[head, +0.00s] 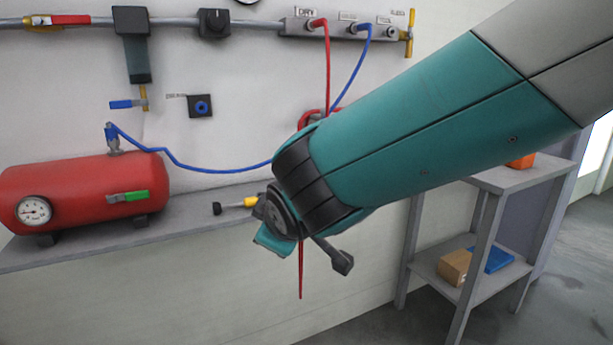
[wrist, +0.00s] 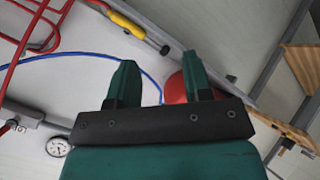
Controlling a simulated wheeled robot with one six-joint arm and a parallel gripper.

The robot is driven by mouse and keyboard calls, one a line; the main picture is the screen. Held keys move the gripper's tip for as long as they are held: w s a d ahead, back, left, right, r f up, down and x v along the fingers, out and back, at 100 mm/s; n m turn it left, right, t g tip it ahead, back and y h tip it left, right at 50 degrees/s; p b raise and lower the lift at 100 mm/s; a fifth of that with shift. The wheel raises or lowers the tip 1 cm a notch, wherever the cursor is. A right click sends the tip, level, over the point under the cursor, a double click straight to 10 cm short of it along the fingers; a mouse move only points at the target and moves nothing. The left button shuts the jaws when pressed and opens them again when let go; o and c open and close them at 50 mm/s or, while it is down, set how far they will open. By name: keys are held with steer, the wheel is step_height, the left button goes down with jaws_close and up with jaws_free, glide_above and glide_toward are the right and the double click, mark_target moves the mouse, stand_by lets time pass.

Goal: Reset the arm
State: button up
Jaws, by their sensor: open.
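My arm reaches in from the upper right in the head view, teal with a dark band near its end, and slants down to the left. My gripper (head: 272,243) is at its end, in front of the wall and shelf edge, partly hidden by the wrist. In the wrist view my gripper (wrist: 158,68) shows two teal fingers standing apart on a dark bar. Nothing is held between them. A blue hose (wrist: 85,56) and part of a red object (wrist: 176,88) show behind the fingers.
A red tank (head: 75,190) with a gauge rests on the grey wall shelf (head: 190,212). A yellow-and-black nozzle (head: 236,204) lies left of my gripper. Red and blue hoses hang from the manifold (head: 300,28). A grey rack (head: 505,180) with boxes stands right, below my arm.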

steer(key=s+d+m+g, duration=0.55)
steer(key=s+d, duration=0.55)
steer(key=d, duration=0.4)
steer(key=s+d+r+m+g+p, duration=0.15)
steer(key=s+d+g, duration=0.3)
steer(key=s, duration=0.95)
step_height(320, 180, up, 14)
steer(key=p, duration=1.3)
steer(key=shift+w+d+f+y, duration=0.2)
steer(key=shift+w+y, duration=0.05)
steer(key=shift+y, duration=0.15)
